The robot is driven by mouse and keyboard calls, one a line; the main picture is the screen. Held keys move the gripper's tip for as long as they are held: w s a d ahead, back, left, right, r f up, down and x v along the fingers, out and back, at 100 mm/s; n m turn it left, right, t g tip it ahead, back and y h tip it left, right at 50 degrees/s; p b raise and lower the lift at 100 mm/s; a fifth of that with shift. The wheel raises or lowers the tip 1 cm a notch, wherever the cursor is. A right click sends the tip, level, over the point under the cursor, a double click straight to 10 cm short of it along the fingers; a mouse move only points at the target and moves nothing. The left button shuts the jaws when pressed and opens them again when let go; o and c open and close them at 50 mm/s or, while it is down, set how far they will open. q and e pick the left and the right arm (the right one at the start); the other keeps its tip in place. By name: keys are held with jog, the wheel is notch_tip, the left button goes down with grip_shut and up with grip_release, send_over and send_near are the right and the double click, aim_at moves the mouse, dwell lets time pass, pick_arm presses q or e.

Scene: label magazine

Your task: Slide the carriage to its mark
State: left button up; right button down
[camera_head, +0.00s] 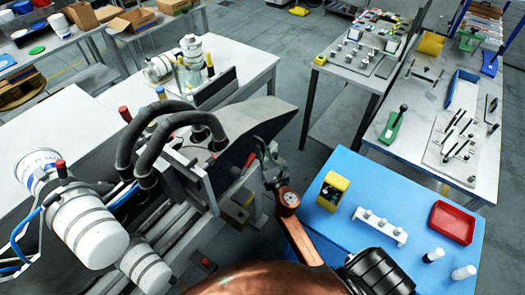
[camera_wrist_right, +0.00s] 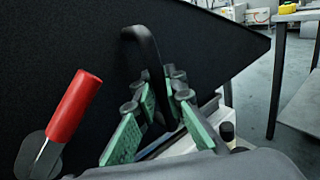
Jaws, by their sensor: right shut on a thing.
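My right gripper (camera_head: 271,163) reaches to the front side of the machine, at the big dark grey panel (camera_head: 255,122). In the right wrist view its green-padded fingers (camera_wrist_right: 162,106) are shut on a black curved handle (camera_wrist_right: 148,45), which stands in front of the dark panel (camera_wrist_right: 205,45). The handle looks like part of the carriage, but the carriage body and its mark cannot be made out. A red-handled lever (camera_wrist_right: 73,108) stands left of the fingers; its red grip also shows in the head view (camera_head: 249,160). My left gripper is not in view.
A blue table (camera_head: 408,185) stands right of the gripper with a yellow box (camera_head: 333,190), a white peg rack (camera_head: 380,226) and a red tray (camera_head: 452,222). Thick black hoses (camera_head: 125,150) and white cylinders (camera_head: 88,230) crowd the machine's left. Open floor lies behind the panel.

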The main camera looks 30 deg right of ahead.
dwell(0.4)
jog(key=shift+s+a+f, duration=0.2)
jog(key=shift+a, duration=0.4)
jog(key=c, duration=2.3)
grip_release()
jog(key=shift+s+a+r, duration=0.1)
jog(key=shift+a+r, duration=0.05)
jog(key=shift+a, duration=0.05)
jog(key=o, duration=0.3)
jog(key=shift+d, duration=0.15)
jog(key=shift+s+a, duration=0.25)
jog(key=shift+s, duration=0.95)
jog(key=shift+s+a, duration=0.2)
jog(key=shift+s, duration=1.05)
jog(key=shift+s+a, duration=0.25)
jog(key=shift+s, duration=0.95)
